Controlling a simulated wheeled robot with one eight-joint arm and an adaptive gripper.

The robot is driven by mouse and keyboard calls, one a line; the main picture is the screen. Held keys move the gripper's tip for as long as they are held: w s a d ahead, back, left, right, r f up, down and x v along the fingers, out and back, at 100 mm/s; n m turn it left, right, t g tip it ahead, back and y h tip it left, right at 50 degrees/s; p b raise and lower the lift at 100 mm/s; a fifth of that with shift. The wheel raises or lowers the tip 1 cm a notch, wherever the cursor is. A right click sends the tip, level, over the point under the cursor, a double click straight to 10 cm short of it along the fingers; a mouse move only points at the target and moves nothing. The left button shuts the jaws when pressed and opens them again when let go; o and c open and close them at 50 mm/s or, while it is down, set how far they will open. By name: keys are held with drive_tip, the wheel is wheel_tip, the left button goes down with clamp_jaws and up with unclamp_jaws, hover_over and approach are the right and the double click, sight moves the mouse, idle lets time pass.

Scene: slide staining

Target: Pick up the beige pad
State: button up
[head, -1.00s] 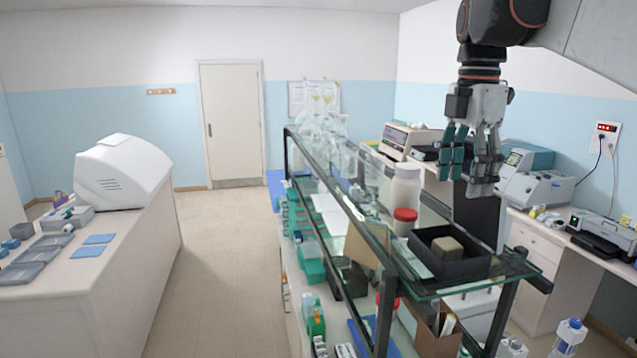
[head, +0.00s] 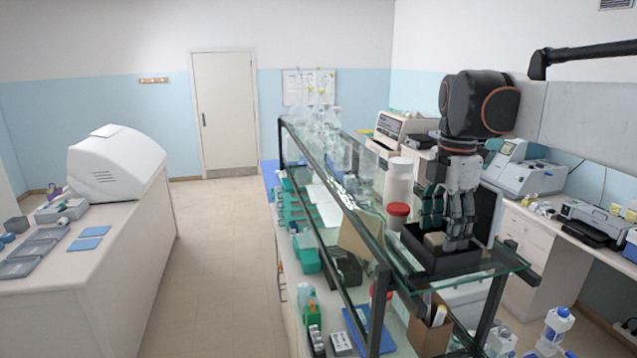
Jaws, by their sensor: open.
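The beige pad (head: 434,239) is a small block inside an open black box (head: 426,260) on the glass shelf. Its right part is hidden behind my gripper. My gripper (head: 446,236) points straight down into the box, its fingers apart and its tips at about the pad's height. The fingers appear beside or around the pad; whether they touch it cannot be told from this view.
The glass shelf (head: 480,279) ends at a front edge just before the box. A white bottle (head: 399,182) and a red-capped jar (head: 397,215) stand close left of the gripper. A dark upright panel (head: 488,215) rises behind the box on the right.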

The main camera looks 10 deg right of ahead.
sight(444, 236)
drive_tip(key=shift+s+a+f, duration=0.2)
drive_tip(key=shift+s+f, duration=0.25)
drive_tip(key=shift+s, duration=0.25)
drive_tip(key=c, duration=0.9)
drive_tip(key=shift+c, duration=0.3)
drive_tip(key=shift+r, duration=0.15)
wheel_tip(444, 236, up, 20)
drive_tip(key=b, duration=0.2)
drive_tip(key=shift+w, duration=0.15)
